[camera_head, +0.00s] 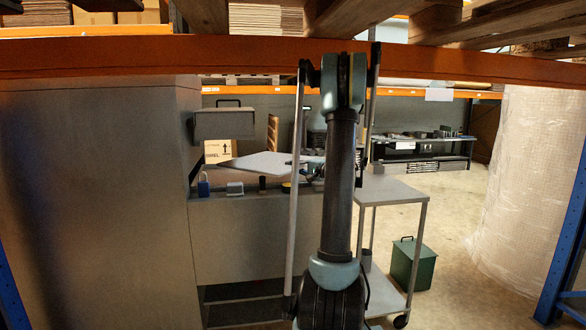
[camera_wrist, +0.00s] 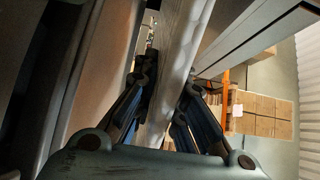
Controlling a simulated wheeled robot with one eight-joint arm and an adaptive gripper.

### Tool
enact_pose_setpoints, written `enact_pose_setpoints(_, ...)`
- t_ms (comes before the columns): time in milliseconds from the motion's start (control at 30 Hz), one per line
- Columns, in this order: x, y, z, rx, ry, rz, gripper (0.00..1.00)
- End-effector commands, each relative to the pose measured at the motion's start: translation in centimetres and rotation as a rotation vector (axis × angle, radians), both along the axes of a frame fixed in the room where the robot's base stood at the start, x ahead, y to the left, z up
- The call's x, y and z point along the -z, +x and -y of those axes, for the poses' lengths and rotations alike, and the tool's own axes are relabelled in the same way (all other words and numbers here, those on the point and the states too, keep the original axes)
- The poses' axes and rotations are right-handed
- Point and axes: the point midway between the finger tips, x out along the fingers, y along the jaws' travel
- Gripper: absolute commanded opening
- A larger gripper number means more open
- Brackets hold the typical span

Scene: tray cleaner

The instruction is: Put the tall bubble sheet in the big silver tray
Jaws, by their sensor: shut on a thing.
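My gripper (camera_wrist: 166,88) shows in the wrist view with its two dark fingers closed on either side of a long, pale grey, flat thing (camera_wrist: 176,50). That thing runs from between the fingers up to the top edge of the picture. It looks like a sheet or panel seen nearly edge-on; I cannot tell whether it is the bubble sheet. In the head view my arm covers most of the gripper. A tall, translucent, bubble-textured sheet or roll (camera_head: 530,185) stands at the far right in the head view.
A metal trolley (camera_head: 396,190) stands right of my arm, with a green box (camera_head: 413,264) on the floor beside it. A large grey cabinet (camera_head: 95,200) fills the left. An orange beam (camera_head: 200,55) crosses above. Small items, including a blue padlock (camera_head: 203,187), stand on the bench edge.

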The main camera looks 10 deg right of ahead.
Motion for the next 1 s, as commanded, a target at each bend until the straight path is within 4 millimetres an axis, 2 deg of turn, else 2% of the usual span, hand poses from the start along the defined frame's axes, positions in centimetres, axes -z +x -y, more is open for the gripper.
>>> enact_pose_setpoints(133, 0.1, 0.0, 0.0, 0.000, 0.000, 0.000, 0.00)
enact_pose_setpoints(167, 0.1, 0.0, 0.0, 0.000, 0.000, 0.000, 0.18)
enact_pose_setpoints(200, 0.1, 0.0, 0.0, 0.000, 0.000, 0.000, 0.27)
enact_pose_setpoints(233, 0.1, 0.0, 0.0, 0.000, 0.000, 0.000, 0.31)
enact_pose_setpoints(567, 0.0, 0.0, 0.0, -0.001, 0.000, 0.000, 0.31)
enact_pose_setpoints(767, -1.3, -0.1, 0.1, 0.000, 0.000, 0.000, 0.31)
enact_pose_setpoints(1000, -1.1, -3.3, 3.4, 0.003, 0.000, 0.000, 0.31)
